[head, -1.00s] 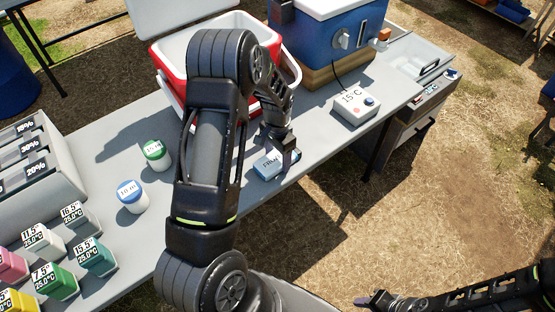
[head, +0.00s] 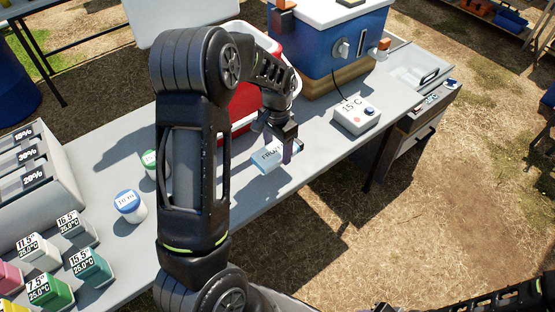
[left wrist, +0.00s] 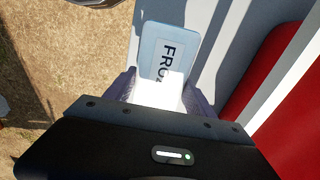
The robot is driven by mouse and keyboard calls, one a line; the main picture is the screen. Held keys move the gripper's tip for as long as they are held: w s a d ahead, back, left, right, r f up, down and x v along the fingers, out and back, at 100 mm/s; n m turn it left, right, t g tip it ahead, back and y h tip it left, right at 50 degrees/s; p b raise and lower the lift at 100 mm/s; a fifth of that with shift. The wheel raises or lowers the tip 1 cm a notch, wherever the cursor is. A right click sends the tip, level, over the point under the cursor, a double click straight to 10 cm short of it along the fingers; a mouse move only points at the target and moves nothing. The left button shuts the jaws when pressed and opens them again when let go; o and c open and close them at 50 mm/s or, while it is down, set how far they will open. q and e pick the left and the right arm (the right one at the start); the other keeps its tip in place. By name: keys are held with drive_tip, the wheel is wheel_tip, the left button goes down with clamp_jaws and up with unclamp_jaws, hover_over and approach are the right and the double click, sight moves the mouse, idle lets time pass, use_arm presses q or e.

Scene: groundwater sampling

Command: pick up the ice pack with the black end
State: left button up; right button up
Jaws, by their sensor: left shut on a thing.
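The ice pack (head: 267,158) is a flat light-blue block with dark lettering that starts "FRO". It is by the table's front edge, below the red cooler, and appears slightly raised. My left gripper (head: 275,148) is shut on it, reaching down from above. In the left wrist view the ice pack (left wrist: 172,45) sticks out from between the fingers of my left gripper (left wrist: 163,92). Its near end is washed out by glare, and I cannot see a black end. My right gripper (head: 383,308) barely shows at the bottom edge.
The red cooler (head: 240,122) stands behind my left arm. A white box reading 15°C (head: 356,117) and a blue cooler (head: 322,48) are to the right. Jars with blue (head: 128,197) and green lids and several coloured blocks stand at left.

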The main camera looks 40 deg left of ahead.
use_arm(q)
drive_tip(key=shift+r, duration=0.8)
